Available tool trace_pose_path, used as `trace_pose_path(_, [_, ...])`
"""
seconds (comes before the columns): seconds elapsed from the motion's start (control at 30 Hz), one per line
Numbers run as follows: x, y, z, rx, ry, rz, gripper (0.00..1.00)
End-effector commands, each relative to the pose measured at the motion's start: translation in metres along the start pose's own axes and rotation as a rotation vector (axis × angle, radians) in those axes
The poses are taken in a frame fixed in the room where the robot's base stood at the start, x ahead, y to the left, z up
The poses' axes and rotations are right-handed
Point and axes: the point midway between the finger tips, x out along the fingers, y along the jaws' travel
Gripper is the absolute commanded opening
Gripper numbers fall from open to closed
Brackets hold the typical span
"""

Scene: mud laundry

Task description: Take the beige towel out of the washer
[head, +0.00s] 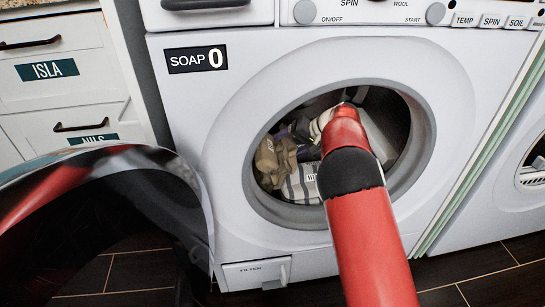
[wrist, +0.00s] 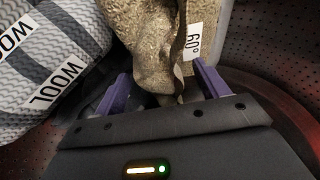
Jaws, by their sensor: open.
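The washer (head: 235,110) is white with a round opening, and laundry lies inside its drum. My red arm reaches into the opening and hides my gripper in the head view. In the wrist view, my gripper (wrist: 160,76) shows two purple fingers spread apart. The beige towel (wrist: 150,28), rough-textured with a white 60° tag, hangs down between and just beyond the fingers. Whether they touch it I cannot tell. A beige-brown cloth (head: 269,158), probably this towel, shows at the left of the drum in the head view.
Grey-white patterned laundry with WOOL tags (wrist: 45,60) lies left of the towel. The perforated drum wall (wrist: 285,50) is close on the right. A dark glossy rounded shape (head: 110,215), apparently the open door, stands at left. Drawers (head: 65,75) are beyond it.

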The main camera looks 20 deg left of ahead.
Motion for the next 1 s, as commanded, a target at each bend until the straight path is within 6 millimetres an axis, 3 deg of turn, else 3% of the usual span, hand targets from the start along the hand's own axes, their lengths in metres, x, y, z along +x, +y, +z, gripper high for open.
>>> trace_pose_path(0.1, [0.0124,-0.001,-0.0001,-0.003,0.0,0.0,0.73])
trace_pose_path(0.37, [0.0143,-0.0012,-0.0006,-0.001,0.002,-0.001,0.73])
trace_pose_path(0.8, [0.0141,-0.0012,-0.0005,-0.001,0.002,-0.001,0.17])
trace_pose_path(1.0, [0.0136,-0.002,-0.0009,-0.002,0.003,-0.002,0.15])
